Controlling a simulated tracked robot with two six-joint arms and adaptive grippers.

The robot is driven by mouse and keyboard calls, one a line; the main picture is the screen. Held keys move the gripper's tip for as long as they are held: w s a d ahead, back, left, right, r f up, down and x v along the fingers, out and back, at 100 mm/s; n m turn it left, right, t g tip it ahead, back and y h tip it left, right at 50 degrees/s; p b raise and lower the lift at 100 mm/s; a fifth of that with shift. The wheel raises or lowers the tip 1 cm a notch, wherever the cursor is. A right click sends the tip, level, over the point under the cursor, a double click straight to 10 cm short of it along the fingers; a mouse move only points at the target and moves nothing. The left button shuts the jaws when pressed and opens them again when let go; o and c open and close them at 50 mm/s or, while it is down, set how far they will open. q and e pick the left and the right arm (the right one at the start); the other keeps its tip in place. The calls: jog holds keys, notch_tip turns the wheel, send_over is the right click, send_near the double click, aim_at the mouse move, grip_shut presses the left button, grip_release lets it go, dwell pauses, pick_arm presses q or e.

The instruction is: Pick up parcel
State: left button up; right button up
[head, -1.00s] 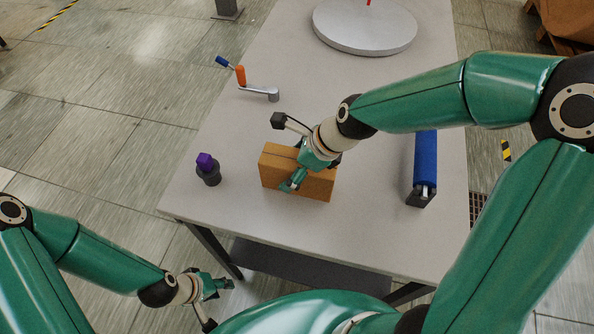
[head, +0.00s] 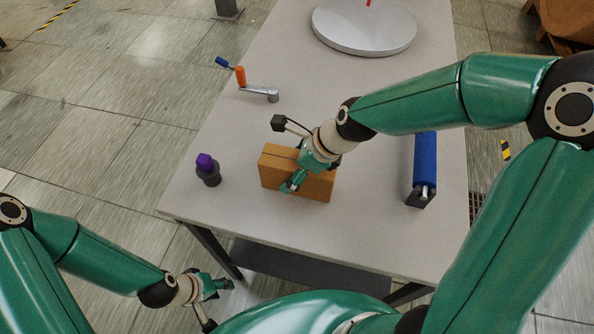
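The parcel (head: 318,186) is a brown cardboard box with a seam along its top. It rests on the grey table in the middle of the head view. My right gripper (head: 291,186) is over the parcel, with a green finger against or just in front of its near face. The other finger is hidden behind the wrist, so its grip on the parcel is unclear. My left gripper (head: 224,287) hangs off the table's near left edge, away from the parcel. It is empty, but its finger opening is too small to make out.
On the table (head: 375,240) stand a dark holder with a purple top (head: 207,169), a crank with an orange grip (head: 258,88), a blue roller (head: 425,161) and a round white disc (head: 364,28). Bare tabletop lies in front of the parcel.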

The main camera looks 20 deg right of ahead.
jog(key=c, duration=1.3)
jog(key=shift+r, duration=0.1)
